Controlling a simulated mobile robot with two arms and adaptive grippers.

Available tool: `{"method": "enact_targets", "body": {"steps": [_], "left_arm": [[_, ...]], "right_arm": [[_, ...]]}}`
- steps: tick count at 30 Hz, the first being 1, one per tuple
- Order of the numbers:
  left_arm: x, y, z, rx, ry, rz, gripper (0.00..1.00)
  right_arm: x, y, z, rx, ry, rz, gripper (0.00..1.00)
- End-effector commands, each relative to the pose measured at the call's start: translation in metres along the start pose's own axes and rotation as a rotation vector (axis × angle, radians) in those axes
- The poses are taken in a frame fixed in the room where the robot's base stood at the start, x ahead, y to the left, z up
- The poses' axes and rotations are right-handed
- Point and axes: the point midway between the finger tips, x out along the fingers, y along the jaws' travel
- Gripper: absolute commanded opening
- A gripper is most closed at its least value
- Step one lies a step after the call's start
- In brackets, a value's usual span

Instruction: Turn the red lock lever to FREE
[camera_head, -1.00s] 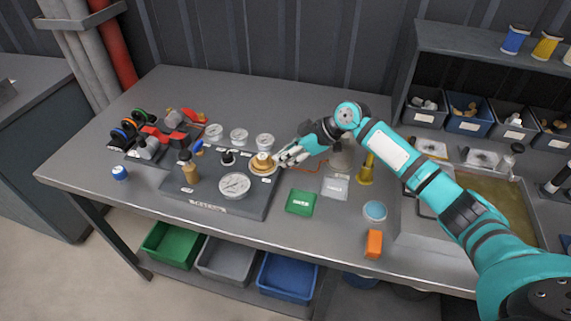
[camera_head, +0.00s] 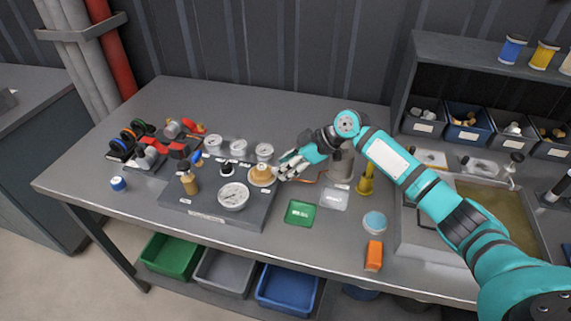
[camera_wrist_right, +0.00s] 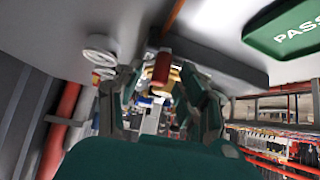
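In the right wrist view a small red piece (camera_wrist_right: 162,68), which looks like the lock lever, shows between my fingertips with brass-coloured metal beside it. In the head view the lever cannot be made out; the round brass fitting (camera_head: 261,174) sits at the right end of the dark panel (camera_head: 215,212). My right gripper (camera_head: 284,168) is just right of this fitting, at its edge. In the wrist view its two fingers (camera_wrist_right: 158,88) stand apart on either side of the red piece; contact cannot be told. My left gripper is out of view.
A large gauge (camera_head: 233,196) and a wooden-coloured handle (camera_head: 189,183) stand on the panel. A green card (camera_head: 299,213) and a pale card (camera_head: 334,198) lie to its right. A yellow object (camera_head: 365,181) and a grey cylinder (camera_head: 341,165) stand near my right forearm.

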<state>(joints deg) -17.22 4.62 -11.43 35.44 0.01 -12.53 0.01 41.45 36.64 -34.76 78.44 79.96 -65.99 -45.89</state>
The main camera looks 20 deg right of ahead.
Motion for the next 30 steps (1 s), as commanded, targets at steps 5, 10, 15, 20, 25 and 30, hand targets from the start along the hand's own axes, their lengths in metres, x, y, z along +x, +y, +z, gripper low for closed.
{"method": "enact_targets", "body": {"steps": [5, 10, 15, 20, 25, 30], "left_arm": [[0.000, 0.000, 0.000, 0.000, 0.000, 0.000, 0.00], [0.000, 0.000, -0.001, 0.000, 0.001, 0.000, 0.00], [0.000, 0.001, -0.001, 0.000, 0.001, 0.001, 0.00], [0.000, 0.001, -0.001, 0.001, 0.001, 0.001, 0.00], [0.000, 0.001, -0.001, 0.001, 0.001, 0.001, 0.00], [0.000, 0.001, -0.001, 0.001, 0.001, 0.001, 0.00]], "right_arm": [[-0.021, 0.001, 0.001, -0.001, -0.002, 0.003, 0.39], [-0.058, 0.001, 0.001, -0.001, -0.002, 0.005, 0.39], [-0.091, 0.001, 0.001, 0.000, -0.001, 0.004, 0.39], [-0.112, 0.001, 0.001, 0.001, 0.000, 0.003, 0.39], [-0.120, 0.001, 0.001, 0.000, -0.001, 0.002, 0.39], [-0.120, 0.001, 0.001, 0.000, -0.001, 0.002, 0.39]]}}
